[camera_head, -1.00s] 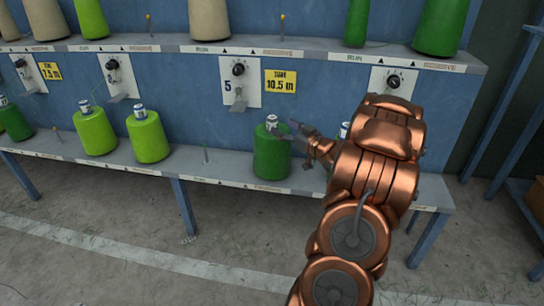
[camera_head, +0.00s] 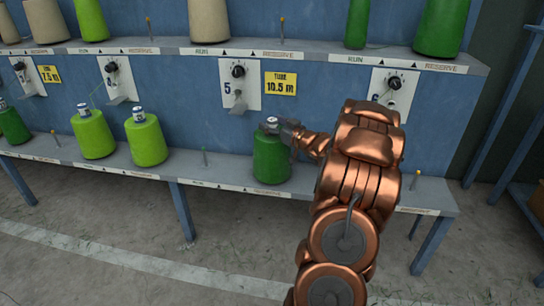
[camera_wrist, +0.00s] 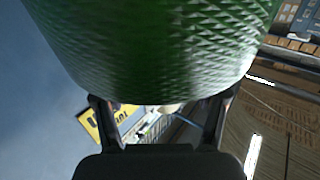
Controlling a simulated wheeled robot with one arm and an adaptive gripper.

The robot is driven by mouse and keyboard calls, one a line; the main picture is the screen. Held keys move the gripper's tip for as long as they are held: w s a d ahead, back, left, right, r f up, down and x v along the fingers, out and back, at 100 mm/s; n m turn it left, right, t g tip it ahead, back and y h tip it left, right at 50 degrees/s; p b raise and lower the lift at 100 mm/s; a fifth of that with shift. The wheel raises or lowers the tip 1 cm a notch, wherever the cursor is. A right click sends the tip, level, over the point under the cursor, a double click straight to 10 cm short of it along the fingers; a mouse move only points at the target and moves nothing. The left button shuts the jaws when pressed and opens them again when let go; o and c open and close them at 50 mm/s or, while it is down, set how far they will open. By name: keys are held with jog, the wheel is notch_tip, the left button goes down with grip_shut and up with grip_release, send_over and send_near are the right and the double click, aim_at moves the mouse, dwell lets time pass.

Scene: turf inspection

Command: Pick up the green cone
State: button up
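The dark green cone (camera_head: 271,160) stands upright on the lower shelf, below the yellow 10.5 m sign, with a pale tube end at its top. My gripper (camera_head: 280,127) is at the upper right of this cone, close against its top. In the wrist view the green textured cone (camera_wrist: 155,45) fills the upper middle, in front of my gripper's spread fingers (camera_wrist: 160,112). The fingers look open, but their tips are hidden behind the cone, and I cannot tell whether they touch it.
Two lime green cones (camera_head: 93,135) (camera_head: 147,140) stand to the left on the lower shelf (camera_head: 215,178). Another dark green cone (camera_head: 12,124) is at the far left. Dark green cones (camera_head: 440,26) also stand on the upper shelf. A thin peg (camera_head: 204,158) rises left of the near cone.

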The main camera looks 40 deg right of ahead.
grip_shut()
dwell(0.4)
jog(key=shift+r, duration=0.1)
